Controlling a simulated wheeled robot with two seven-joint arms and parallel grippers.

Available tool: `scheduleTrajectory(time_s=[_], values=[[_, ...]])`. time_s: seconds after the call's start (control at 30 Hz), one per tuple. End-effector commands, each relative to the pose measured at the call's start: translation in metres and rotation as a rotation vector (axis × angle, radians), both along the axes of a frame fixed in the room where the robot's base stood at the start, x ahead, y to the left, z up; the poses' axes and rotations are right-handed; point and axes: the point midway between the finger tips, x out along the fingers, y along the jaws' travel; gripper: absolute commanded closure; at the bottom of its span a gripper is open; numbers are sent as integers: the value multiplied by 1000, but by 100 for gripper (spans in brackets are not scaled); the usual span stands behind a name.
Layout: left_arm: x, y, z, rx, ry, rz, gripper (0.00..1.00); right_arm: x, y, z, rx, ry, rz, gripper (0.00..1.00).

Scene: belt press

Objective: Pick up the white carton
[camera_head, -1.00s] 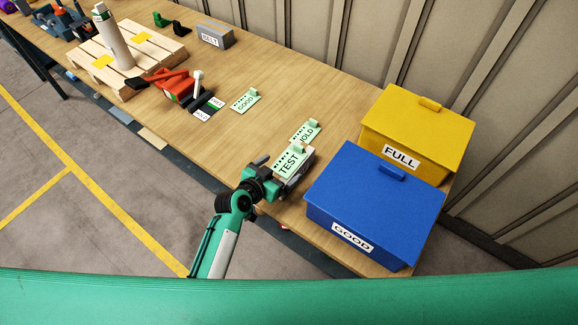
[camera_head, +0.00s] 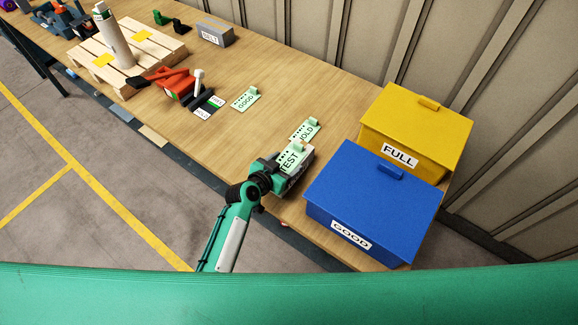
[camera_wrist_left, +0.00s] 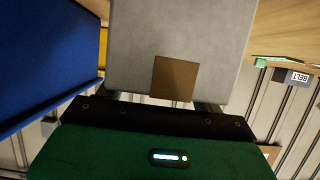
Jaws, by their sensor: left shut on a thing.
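The white carton (camera_wrist_left: 180,45) fills the upper middle of the left wrist view, pale grey-white with a brown patch on its near face. My left gripper (camera_head: 279,171) is shut on it. In the head view a pale strip of the carton (camera_head: 303,172) shows beside the gripper, by the green TEST card (camera_head: 291,157). The gripper and card hide most of it there. I cannot tell whether it is clear of the table. My right gripper is in neither view.
The blue GOOD bin (camera_head: 372,205) stands close to the right of the gripper, with the yellow FULL bin (camera_head: 420,130) behind it. The HOLD card (camera_head: 306,130) and GOOD card (camera_head: 246,98) are farther back. The wooden table (camera_head: 290,90) is mostly bare behind the cards.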

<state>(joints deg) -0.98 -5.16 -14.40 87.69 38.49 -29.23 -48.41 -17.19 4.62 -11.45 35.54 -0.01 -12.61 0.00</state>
Motion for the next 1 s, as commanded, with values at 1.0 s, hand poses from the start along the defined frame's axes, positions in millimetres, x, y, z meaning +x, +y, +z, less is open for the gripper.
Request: scheduleTrajectory(time_s=[1.0], values=[[1, 0, 150, -2, -11, 0, 75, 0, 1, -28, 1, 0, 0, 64]])
